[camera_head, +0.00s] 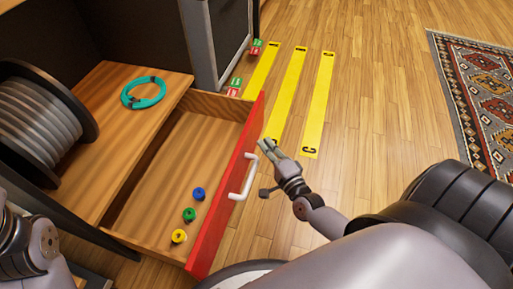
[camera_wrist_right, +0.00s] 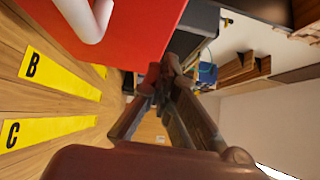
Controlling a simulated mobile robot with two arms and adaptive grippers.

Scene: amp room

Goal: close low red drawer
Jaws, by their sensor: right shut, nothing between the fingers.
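The low red drawer (camera_head: 232,190) is pulled open. Its red front has a white bar handle (camera_head: 245,178), and its wooden inside is exposed. In the right wrist view the red front (camera_wrist_right: 140,25) fills the top, with the white handle (camera_wrist_right: 85,15) at upper left. My right gripper (camera_head: 267,146) is shut and empty, just outside the drawer front, beyond the handle in the head view. Its fingers also show in the right wrist view (camera_wrist_right: 160,75). I cannot tell whether they touch the front. Part of my left arm shows at lower left, but its gripper is out of view.
Blue (camera_head: 198,194), green (camera_head: 189,214) and yellow (camera_head: 179,236) small round items lie in the drawer. A cable reel (camera_head: 40,115) and a teal cable coil (camera_head: 143,92) sit on the wooden surface beside it. Yellow strips (camera_head: 318,105) mark the open floor; a patterned rug (camera_head: 480,85) lies at right.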

